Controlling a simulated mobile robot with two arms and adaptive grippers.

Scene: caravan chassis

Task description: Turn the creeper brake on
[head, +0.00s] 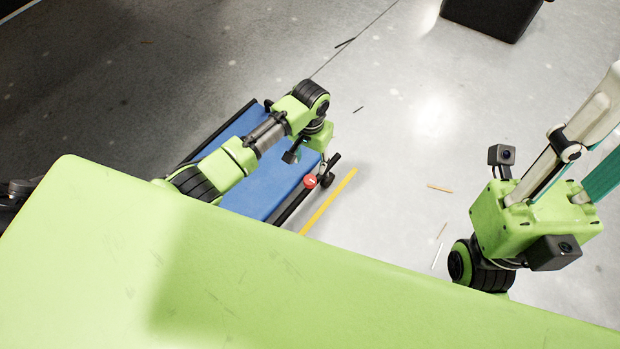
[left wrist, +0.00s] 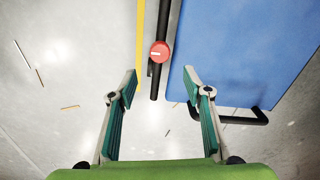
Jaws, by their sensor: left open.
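The creeper lies on the floor, with a blue pad (head: 265,185) and black side rails; the pad also shows in the left wrist view (left wrist: 235,50). Its brake is a red round knob (head: 310,181) with a white mark, on the black rail beside the pad; it shows in the left wrist view too (left wrist: 160,52). My left gripper (head: 318,138) is above the creeper's end. In the left wrist view its fingers (left wrist: 160,88) are open and empty, the knob showing between and beyond their tips. My right gripper (head: 585,135) is open at the right, its tips outside the picture.
A yellow floor strip (head: 328,201) runs beside the creeper's rail. My green body covers the lower picture. A black box (head: 490,15) stands at the top right. Small sticks (head: 440,188) lie on the otherwise clear grey floor.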

